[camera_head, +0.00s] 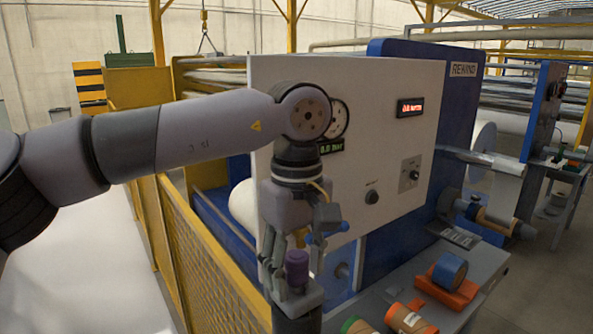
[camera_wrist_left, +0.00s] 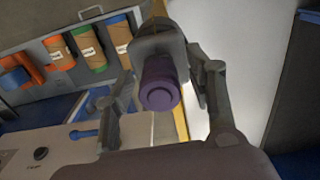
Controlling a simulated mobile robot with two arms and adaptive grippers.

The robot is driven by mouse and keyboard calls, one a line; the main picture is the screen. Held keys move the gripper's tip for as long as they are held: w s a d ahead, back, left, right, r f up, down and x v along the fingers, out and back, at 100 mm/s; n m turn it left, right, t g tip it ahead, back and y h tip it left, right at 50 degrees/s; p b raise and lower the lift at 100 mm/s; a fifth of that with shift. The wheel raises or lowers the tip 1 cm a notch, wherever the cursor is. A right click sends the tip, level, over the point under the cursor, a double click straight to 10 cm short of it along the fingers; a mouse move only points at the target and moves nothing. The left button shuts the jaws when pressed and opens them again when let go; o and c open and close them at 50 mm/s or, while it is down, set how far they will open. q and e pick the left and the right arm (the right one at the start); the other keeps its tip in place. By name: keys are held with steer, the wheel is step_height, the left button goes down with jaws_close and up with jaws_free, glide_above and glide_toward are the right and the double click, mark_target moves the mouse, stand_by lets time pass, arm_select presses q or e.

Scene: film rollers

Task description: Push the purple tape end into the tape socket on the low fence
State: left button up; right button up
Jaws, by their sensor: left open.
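The purple tape end (camera_head: 297,268) is a short upright cylinder. It stands in a grey tape socket (camera_head: 298,302) at the low yellow fence (camera_head: 215,268); how deep it sits is hard to tell. The left wrist view shows the round end face of the purple tape end (camera_wrist_left: 158,93) with the grey socket (camera_wrist_left: 158,38) behind it. My left gripper (camera_head: 294,250) points down over it and is open. Its fingers (camera_wrist_left: 158,78) are on both sides of the purple tape end, with gaps showing in the wrist view. My right gripper is not in view.
The white REWIND machine panel (camera_head: 385,150) stands close behind my left gripper. A grey bench (camera_head: 485,268) at the lower right holds a blue roll (camera_head: 450,269), an orange roll (camera_head: 408,318) and other rolls. Pale floor (camera_head: 75,270) lies left of the fence.

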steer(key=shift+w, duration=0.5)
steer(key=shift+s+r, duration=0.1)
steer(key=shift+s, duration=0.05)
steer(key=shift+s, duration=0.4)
arm_select(q)
jaws_close()
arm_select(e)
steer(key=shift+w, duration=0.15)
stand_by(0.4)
arm_select(q)
steer(key=shift+r, duration=0.1)
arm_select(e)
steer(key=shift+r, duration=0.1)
